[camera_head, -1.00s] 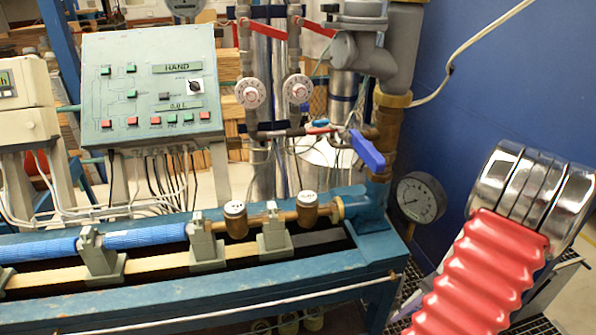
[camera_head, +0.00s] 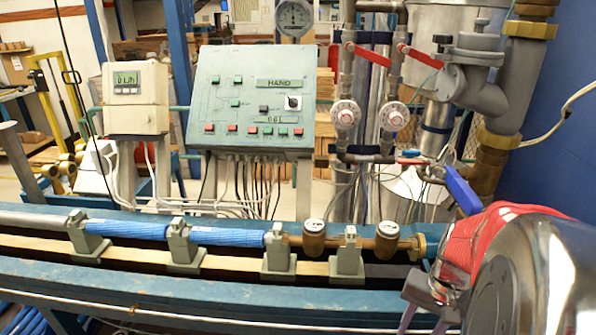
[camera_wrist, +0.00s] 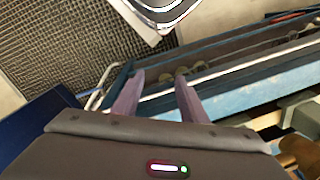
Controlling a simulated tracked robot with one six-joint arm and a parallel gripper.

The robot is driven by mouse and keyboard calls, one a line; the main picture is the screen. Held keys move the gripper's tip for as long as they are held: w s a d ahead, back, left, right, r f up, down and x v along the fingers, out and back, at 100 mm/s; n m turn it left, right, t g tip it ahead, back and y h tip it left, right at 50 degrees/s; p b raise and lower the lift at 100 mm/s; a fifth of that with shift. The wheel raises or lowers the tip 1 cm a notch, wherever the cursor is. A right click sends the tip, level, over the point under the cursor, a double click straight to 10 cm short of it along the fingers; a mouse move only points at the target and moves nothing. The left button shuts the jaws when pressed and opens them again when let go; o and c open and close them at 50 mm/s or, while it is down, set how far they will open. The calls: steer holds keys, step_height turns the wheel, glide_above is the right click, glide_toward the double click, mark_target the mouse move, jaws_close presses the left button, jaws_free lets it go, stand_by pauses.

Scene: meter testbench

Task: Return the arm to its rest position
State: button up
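My arm fills the lower right of the head view, with its red ribbed sleeve and chrome joint in front of the bench's right end. My gripper (camera_head: 424,318) points down at the bottom edge of that view, its fingers partly cut off. In the wrist view my gripper (camera_wrist: 160,76) has two purple-grey fingers standing apart with nothing between them. The blue bench frame (camera_wrist: 235,97) lies beyond the fingers in that view. I cannot tell the exact distance between fingers and bench.
The blue bench (camera_head: 190,299) runs across the front, carrying blue pipes (camera_head: 228,237) and brass meters (camera_head: 314,240). A control panel (camera_head: 250,100) stands behind. A blue-handled valve (camera_head: 462,190) is close to my arm. A metal grating (camera_wrist: 60,45) shows in the wrist view.

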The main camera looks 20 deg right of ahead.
steer(key=w+a+r+n+t, duration=0.2)
steer(key=a+r+n, duration=0.3)
steer(key=a, duration=0.6)
steer(key=w+a+r+n+t, duration=0.1)
steer(key=a+r+n+t, duration=0.2)
steer(key=a+r+n, duration=0.2)
steer(key=a+r, duration=0.3)
steer(key=a, duration=0.4)
steer(key=shift+w+r+h, duration=0.3)
steer(key=shift+w+h, duration=0.05)
steer(key=shift+h, duration=0.05)
steer(key=shift+c, duration=1)
